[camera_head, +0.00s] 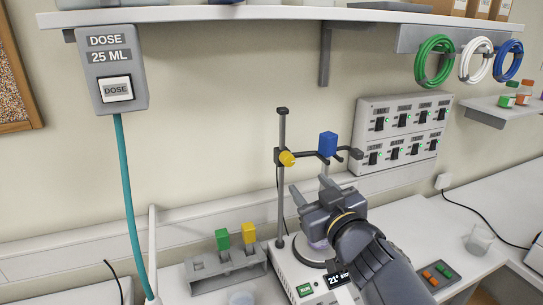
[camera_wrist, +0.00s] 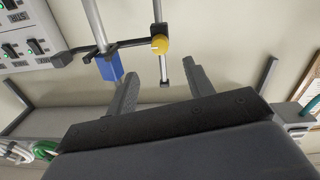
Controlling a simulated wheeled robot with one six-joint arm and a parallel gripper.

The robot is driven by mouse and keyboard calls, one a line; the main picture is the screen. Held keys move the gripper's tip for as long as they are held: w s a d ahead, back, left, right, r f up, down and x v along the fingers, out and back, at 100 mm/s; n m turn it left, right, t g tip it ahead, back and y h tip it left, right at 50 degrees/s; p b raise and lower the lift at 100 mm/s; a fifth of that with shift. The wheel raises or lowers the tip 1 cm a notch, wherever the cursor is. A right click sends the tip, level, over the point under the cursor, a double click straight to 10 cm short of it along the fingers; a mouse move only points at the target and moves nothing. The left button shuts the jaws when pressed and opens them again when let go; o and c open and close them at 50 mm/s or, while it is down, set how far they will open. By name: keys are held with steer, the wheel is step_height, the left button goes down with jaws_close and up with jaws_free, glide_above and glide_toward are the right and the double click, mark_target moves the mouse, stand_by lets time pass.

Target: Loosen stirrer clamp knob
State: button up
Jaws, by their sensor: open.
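The yellow clamp knob (camera_head: 287,159) sits on a dark clamp on the upright stand rod (camera_head: 282,205). The clamp's crossbar carries a blue block (camera_head: 327,144) to the right. My gripper (camera_head: 309,186) is open and empty, a little below and right of the knob, with its fingers pointing up toward the clamp. In the wrist view, which looks upside down, the knob (camera_wrist: 160,45) lies beyond the gap between the open fingers (camera_wrist: 164,77), not touching them. The blue block (camera_wrist: 110,68) is left of the knob there. My gripper and arm hide part of the stirrer base.
The stirrer base (camera_head: 295,275) stands on the bench with a vessel on it, partly covered by my arm. A rack (camera_head: 225,265) with green and yellow caps stands left. A switch panel (camera_head: 402,130) is on the wall behind. A glass beaker (camera_head: 479,240) stands right.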

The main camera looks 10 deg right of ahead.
mark_target(290, 163)
steer(key=w, duration=0.3)
steer(key=w+a, duration=0.1)
steer(key=w, duration=0.6)
steer(key=shift+w+a+b, duration=0.2)
steer(key=shift+a+b, duration=0.15)
steer(key=c, duration=1)
